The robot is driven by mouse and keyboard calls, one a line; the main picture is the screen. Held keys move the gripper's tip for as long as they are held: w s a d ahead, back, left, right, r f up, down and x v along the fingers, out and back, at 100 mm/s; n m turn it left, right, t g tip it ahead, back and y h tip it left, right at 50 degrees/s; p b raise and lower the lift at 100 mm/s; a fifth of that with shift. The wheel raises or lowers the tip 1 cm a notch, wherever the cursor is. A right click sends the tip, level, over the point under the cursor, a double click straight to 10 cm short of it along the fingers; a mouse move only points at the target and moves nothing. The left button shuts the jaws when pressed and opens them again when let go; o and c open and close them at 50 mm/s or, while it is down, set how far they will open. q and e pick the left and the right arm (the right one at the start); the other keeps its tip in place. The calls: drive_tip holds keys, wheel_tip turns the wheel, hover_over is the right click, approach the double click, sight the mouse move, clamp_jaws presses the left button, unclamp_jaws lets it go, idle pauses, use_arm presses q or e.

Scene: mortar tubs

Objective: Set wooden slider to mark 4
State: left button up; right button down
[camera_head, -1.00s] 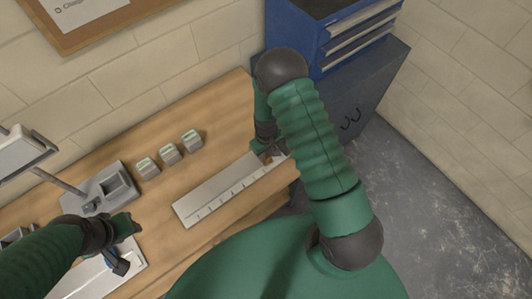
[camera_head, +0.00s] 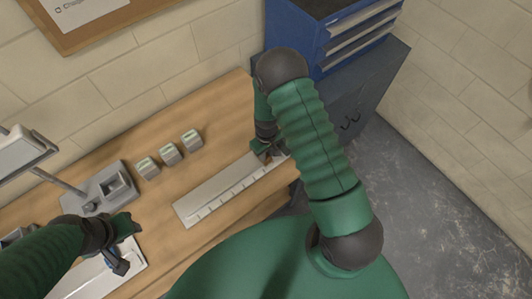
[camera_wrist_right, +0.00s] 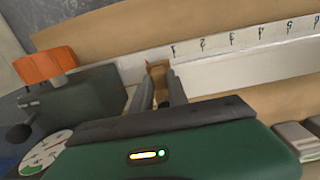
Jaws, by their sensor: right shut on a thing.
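The wooden slider (camera_wrist_right: 158,70) sits on the white scale (camera_wrist_right: 230,66) in the right wrist view, a little left of mark 1, with a small red tip near its top. My right gripper (camera_wrist_right: 160,82) is shut on it, one finger on each side. In the head view the scale (camera_head: 215,194) lies on the bench, and my right gripper (camera_head: 266,150) is at its right end, partly hiding the slider. My left gripper (camera_head: 123,240) is over a white plate at the lower left; its finger gap is unclear.
Several small grey blocks (camera_head: 169,154) stand behind the scale. A grey device (camera_head: 100,190) stands to the left. An orange block (camera_wrist_right: 46,66) is left of the slider in the wrist view. A blue drawer cabinet (camera_head: 335,35) stands beyond the bench's right end. The scale beyond mark 1 looks clear.

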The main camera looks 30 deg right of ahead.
drive_tip(key=a, duration=0.6)
drive_tip(key=s+a, duration=0.1)
drive_tip(key=a, duration=0.6)
drive_tip(key=a+b, duration=0.1)
drive_tip(key=a, duration=0.6)
drive_tip(key=shift+s, duration=0.3)
drive_tip(key=c, duration=1.3)
unclamp_jaws()
drive_tip(key=shift+r, duration=0.1)
